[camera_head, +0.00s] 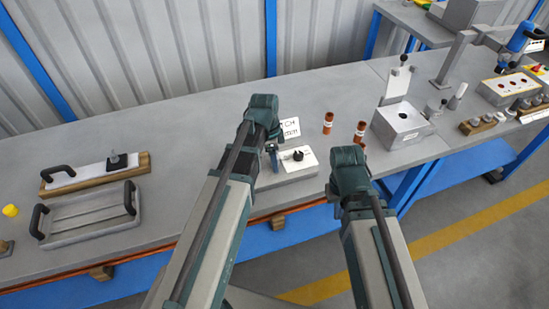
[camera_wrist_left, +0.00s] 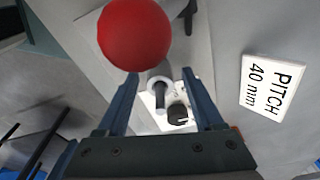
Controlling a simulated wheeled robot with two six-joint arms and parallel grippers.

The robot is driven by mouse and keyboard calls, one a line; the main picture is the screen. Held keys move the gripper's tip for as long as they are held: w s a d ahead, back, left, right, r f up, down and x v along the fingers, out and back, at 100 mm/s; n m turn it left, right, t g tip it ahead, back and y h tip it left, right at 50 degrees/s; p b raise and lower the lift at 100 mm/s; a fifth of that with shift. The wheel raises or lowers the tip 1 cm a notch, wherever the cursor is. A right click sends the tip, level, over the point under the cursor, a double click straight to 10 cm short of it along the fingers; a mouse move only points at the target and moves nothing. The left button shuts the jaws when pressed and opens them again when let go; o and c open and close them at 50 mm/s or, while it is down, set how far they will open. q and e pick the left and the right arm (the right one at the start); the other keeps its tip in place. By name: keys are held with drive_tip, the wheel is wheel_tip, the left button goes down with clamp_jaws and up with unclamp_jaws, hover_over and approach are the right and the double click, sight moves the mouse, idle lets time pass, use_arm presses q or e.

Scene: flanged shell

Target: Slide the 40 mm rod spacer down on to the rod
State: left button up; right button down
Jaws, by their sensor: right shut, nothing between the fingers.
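My left gripper (camera_wrist_left: 160,76) is open, its two blue fingers well apart. In the left wrist view a grey rod (camera_wrist_left: 160,98) with a pale ring-shaped part (camera_wrist_left: 160,79) behind it shows in the gap, touching neither finger; whether this ring is the spacer I cannot tell. In the head view the left gripper (camera_head: 272,153) is over the left part of a white-topped block (camera_head: 300,168), which bears a black knob-like part (camera_head: 298,155). My right gripper (camera_head: 350,168) is to the right of the block, shut and empty, its fingertips mostly hidden by the wrist.
A white card (camera_wrist_left: 272,86) reads "PITCH 40 mm". A red ball (camera_wrist_left: 135,34) is close to the left wrist camera. Brown cylinders (camera_head: 328,122) stand behind the block. A grey box fixture (camera_head: 402,125) stands right, a grey tray (camera_head: 88,220) left. Bench between tray and block is clear.

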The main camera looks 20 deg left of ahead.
use_arm(q)
drive_tip(key=shift+r, duration=0.15)
wheel_tip(320, 180, up, 14)
drive_tip(key=a+p, duration=0.1)
drive_tip(key=p, duration=1.2)
drive_tip(key=shift+s+a+f+p, duration=0.25)
drive_tip(key=shift+s+a+p, duration=0.05)
drive_tip(key=shift+p, duration=0.05)
drive_tip(key=shift+d, duration=0.1)
drive_tip(key=s+d+n+y, duration=0.2)
drive_tip(key=s+d+n, duration=0.8)
drive_tip(key=s+d, duration=0.2)
drive_tip(key=shift+s+g+y, duration=0.3)
drive_tip(key=shift+s, duration=0.55)
